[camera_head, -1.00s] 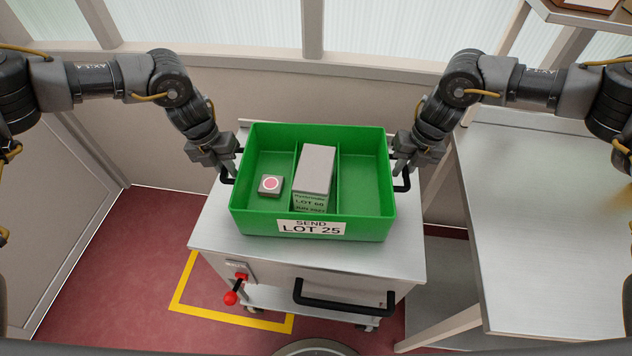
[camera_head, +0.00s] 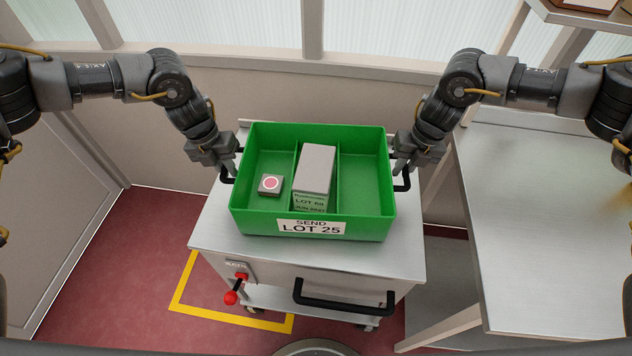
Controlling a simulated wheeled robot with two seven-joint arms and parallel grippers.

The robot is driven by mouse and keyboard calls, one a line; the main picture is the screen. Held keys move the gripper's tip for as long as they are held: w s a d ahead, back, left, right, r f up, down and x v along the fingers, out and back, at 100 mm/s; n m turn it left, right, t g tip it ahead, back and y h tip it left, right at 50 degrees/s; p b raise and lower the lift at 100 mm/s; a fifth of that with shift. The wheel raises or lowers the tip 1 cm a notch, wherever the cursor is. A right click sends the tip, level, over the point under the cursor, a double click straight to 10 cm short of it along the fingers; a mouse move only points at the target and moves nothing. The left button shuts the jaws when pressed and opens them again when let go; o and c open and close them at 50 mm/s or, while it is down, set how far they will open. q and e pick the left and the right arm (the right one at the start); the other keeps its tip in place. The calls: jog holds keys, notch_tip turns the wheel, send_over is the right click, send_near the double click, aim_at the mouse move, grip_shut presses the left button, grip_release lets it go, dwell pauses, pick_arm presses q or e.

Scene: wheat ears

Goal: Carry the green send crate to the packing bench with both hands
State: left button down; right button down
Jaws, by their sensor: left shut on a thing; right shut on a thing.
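The green send crate (camera_head: 255,226), labelled "SEND LOT 25", is on or just above the steel trolley top (camera_head: 400,262); I cannot tell if it touches. It looks level. Its left compartment holds a small grey block with a red round mark (camera_head: 270,184). Its middle compartment holds a grey box labelled "LOT 60" (camera_head: 316,168). The right compartment is empty. My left gripper (camera_head: 228,172) is shut on the crate's left black handle. My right gripper (camera_head: 401,172) is shut on the right black handle. The fingertips are partly hidden at the handles.
A steel-topped bench (camera_head: 545,230) stands on the right, its visible top mostly clear. The trolley has a black push handle (camera_head: 343,304) and a red-knobbed lever (camera_head: 232,297) at its front. Yellow tape (camera_head: 222,313) marks the red floor. A wall with windows is behind.

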pick_arm(q)
jog(key=shift+a, duration=0.3)
pick_arm(e)
jog(key=shift+d, duration=0.25)
